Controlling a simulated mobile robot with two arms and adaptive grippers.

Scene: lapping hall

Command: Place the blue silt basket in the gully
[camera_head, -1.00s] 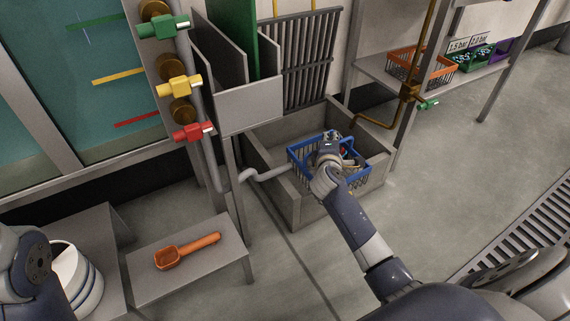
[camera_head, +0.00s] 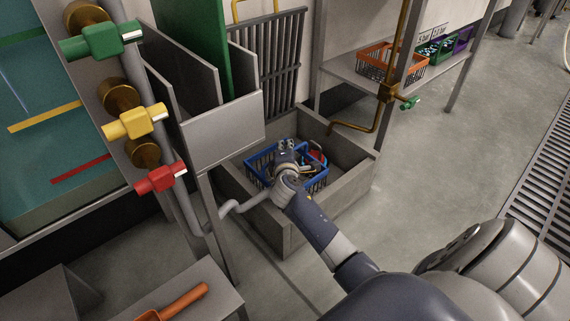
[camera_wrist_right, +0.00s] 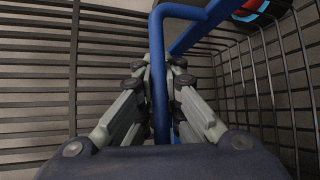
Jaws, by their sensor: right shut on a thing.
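The blue silt basket (camera_head: 262,163) is an open mesh basket with several small things in it. It shows within the walls of the grey concrete gully (camera_head: 340,189), toward its left side; whether it rests on the floor is hidden. My right gripper (camera_head: 285,157) reaches down at the basket. In the right wrist view, my right gripper (camera_wrist_right: 160,92) is shut on a blue bar of the basket (camera_wrist_right: 158,50), which runs between its fingers. My left gripper is not in view.
A dark grating (camera_head: 280,62) leans upright behind the gully. A grey pipe (camera_head: 245,206) ends at its left wall, and a brass pipe (camera_head: 360,129) runs behind it. An orange basket (camera_head: 375,64) stands on the right shelf. An orange scoop (camera_head: 178,302) lies lower left.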

